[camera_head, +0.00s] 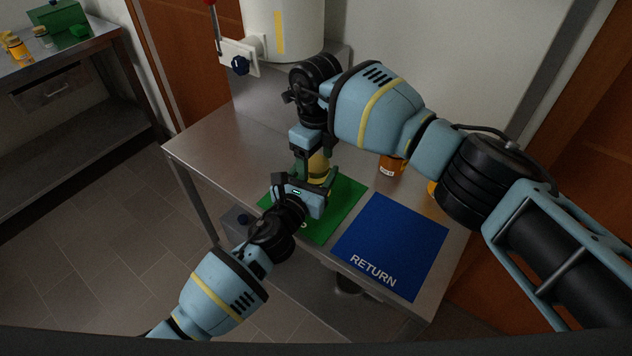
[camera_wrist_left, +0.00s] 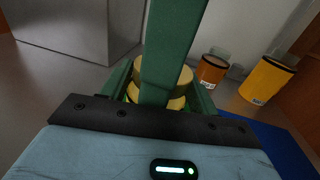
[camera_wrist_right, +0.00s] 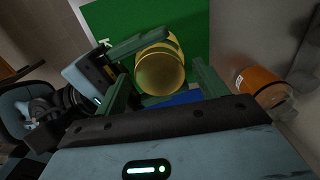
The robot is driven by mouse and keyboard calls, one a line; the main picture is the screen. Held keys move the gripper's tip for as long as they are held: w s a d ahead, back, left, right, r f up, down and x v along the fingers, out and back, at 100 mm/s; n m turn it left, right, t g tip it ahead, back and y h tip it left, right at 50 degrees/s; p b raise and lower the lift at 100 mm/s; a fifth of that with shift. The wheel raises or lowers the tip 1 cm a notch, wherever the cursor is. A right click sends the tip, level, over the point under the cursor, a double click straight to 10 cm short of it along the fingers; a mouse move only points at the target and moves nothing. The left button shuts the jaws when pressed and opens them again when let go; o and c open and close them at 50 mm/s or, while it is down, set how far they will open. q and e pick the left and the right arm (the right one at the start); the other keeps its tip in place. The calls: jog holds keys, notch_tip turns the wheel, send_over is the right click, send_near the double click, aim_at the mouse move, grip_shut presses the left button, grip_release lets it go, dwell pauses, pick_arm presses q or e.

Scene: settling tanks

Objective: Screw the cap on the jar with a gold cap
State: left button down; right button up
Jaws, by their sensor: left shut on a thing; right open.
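The jar with a gold cap stands on the green mat (camera_head: 345,207); its yellow body (camera_head: 318,168) is partly hidden by my arms in the head view. My left gripper (camera_head: 318,186) is shut on the jar from the side, low on its body. The gold cap (camera_wrist_right: 160,74) faces the right wrist camera as a round disc on top of the jar. My right gripper (camera_wrist_right: 165,92) is open above, its fingers on either side of the cap. In the left wrist view the cap (camera_wrist_left: 184,76) is partly covered by a green finger. I cannot tell how tightly it sits.
A blue RETURN mat (camera_head: 392,243) lies clear to the right. Orange containers with dark lids (camera_wrist_left: 212,70) (camera_wrist_left: 270,78) stand behind on the steel table (camera_head: 205,150). A white tank (camera_head: 285,30) with a valve is at the back. Another bench (camera_head: 70,65) stands far left.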

jog(key=c, duration=1)
jog(key=shift+m, duration=1.7)
jog(key=o, duration=1)
jog(key=shift+o, duration=0.2)
jog(key=shift+r, duration=0.1)
jog(key=shift+r, duration=2.2)
jog(key=shift+c, duration=0.2)
